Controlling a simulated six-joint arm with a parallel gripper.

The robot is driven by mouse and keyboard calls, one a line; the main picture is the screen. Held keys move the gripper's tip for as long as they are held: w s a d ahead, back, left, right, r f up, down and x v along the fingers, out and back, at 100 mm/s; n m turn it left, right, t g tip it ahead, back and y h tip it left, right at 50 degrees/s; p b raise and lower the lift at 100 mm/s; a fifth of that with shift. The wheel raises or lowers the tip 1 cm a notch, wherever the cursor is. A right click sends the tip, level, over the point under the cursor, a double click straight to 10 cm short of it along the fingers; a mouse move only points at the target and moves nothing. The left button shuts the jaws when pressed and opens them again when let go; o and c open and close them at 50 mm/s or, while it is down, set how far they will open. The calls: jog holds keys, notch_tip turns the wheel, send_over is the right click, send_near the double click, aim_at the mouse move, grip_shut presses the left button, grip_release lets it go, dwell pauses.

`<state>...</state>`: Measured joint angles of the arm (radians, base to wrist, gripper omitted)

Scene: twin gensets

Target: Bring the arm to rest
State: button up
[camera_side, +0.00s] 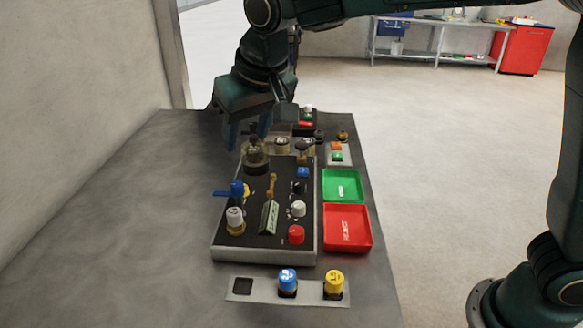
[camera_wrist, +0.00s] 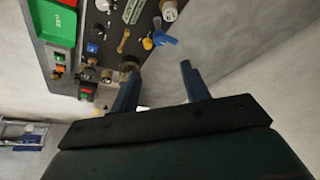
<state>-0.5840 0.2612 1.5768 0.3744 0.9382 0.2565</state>
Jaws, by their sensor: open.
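My gripper (camera_side: 249,136) is open and empty above the far left part of the black control panel (camera_side: 252,237). Its two blue fingers also show apart in the wrist view (camera_wrist: 160,80), with nothing between them. In the side view the fingers are close to a round, brownish knob-like part (camera_side: 256,153) on the panel's far left corner. I cannot tell whether they touch it. My arm reaches in from the upper right.
The panel carries a blue-handled valve (camera_side: 236,189), a brass lever (camera_side: 271,186) and a red button (camera_side: 296,234). A green tray (camera_side: 342,198) and red tray (camera_side: 347,243) lie to its right. Blue (camera_side: 288,280) and yellow (camera_side: 333,281) knobs stand in front. The table's left side is bare.

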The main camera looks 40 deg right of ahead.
jog(key=shift+d, duration=0.15)
jog(key=s+d+r, duration=0.3)
jog(key=s+d, duration=0.9)
jog(key=d, duration=0.3)
jog(key=s+d+f, duration=0.2)
jog(key=s+d, duration=0.1)
jog(key=s, duration=0.4)
jog(key=s+d+f+t, duration=0.1)
jog(key=s+d+f, duration=0.2)
jog(key=s, duration=0.5)
jog(key=shift+d+f, duration=0.2)
